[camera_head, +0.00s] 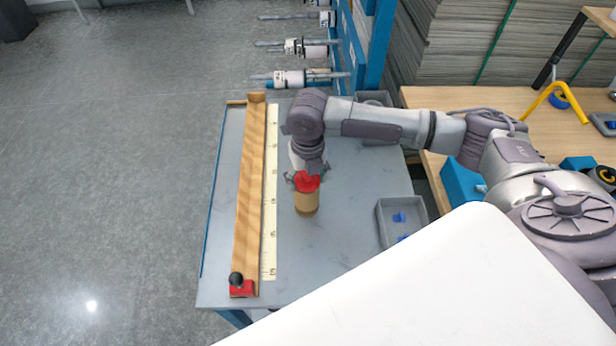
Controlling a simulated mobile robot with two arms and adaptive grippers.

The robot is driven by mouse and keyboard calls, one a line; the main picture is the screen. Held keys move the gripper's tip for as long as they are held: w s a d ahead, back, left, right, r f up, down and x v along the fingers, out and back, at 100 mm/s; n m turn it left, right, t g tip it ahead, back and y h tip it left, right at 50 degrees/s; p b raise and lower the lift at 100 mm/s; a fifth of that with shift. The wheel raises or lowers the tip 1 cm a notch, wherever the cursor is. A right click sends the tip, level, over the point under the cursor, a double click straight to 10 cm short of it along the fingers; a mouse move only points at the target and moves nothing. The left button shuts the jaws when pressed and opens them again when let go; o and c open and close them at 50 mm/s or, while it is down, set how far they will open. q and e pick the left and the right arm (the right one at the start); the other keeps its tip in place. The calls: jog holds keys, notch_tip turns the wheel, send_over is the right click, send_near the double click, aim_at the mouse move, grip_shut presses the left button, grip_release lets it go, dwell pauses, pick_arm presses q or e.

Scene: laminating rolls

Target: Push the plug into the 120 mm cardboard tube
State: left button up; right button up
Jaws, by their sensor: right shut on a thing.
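The brown cardboard tube (306,203) stands upright on the grey table. A red plug (306,182) is at its top. My right gripper (305,178) comes down from above and is shut on the red plug. The plug's lower part is at the tube's top opening; how deep it sits in the tube cannot be told from here. My left gripper is not in view.
A wooden rail (251,190) with a red and black stop and a measuring scale (270,195) lie to the left on the table (350,240). A grey tray (384,222) with blue pieces stands to the right. A blue rack with rolls stands behind.

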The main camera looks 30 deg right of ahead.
jog(key=shift+s+a+f, duration=0.15)
jog(key=shift+s+f, duration=0.25)
jog(key=shift+f, duration=0.2)
jog(key=shift+c, duration=0.6)
jog(key=o, duration=1.4)
jog(key=shift+w+f, duration=0.1)
jog(key=shift+w, duration=0.35)
jog(key=shift+r, duration=0.25)
